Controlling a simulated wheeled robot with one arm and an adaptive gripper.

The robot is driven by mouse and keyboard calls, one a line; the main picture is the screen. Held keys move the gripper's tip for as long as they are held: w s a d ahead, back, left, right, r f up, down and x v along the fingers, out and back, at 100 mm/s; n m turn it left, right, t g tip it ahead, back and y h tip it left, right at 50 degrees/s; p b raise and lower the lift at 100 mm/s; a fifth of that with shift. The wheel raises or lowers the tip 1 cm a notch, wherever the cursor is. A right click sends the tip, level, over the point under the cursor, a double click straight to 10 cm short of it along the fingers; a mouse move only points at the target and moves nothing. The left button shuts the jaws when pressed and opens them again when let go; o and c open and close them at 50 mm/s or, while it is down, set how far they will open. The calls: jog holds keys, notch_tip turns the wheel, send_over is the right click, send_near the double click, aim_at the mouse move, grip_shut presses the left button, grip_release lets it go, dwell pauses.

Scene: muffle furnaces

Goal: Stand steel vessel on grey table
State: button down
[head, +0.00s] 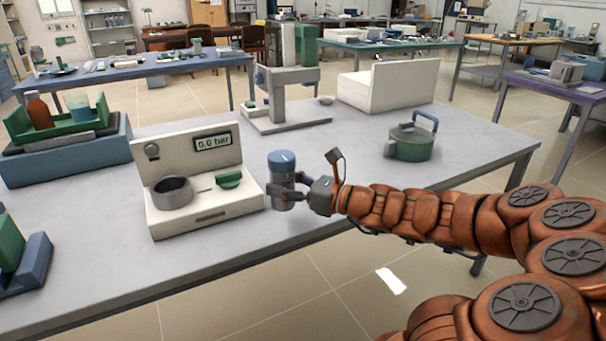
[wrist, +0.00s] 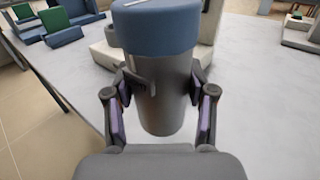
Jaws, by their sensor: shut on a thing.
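The steel vessel (head: 283,182) is a grey cylinder with a blue lid. My gripper (head: 284,192) is shut on its body from the right, and the vessel is upright. The vessel also shows in the wrist view (wrist: 162,90), with a finger of my gripper (wrist: 160,112) on each side of it. The grey table (head: 330,160) lies beneath the vessel, which is over its front part. I cannot tell whether the vessel's base touches the tabletop or is slightly above it.
A white device with a pressure display (head: 190,185) stands just left of the vessel. A green lidded pot (head: 410,142) is at the right, and a grey stand (head: 285,100) and a white block (head: 388,85) are behind. Tabletop between the vessel and pot is clear.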

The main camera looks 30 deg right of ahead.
jog(key=w+d, duration=0.2)
jog(key=d, duration=0.1)
jog(key=w+d, duration=0.1)
jog(key=d, duration=0.3)
jog(key=w+d+f, duration=0.1)
jog(key=w+d, duration=0.1)
jog(key=d, duration=0.2)
jog(key=shift+w+d+f+b, duration=0.1)
jog(key=shift+w+d+b, duration=0.05)
jog(key=shift+w+b, duration=0.2)
jog(key=shift+d+f, duration=0.15)
jog(key=shift+f, duration=0.15)
jog(key=shift+f+b, duration=0.55)
jog(key=shift+f, duration=0.85)
jog(key=shift+f, duration=0.15)
jog(key=shift+c, duration=1.9)
grip_release()
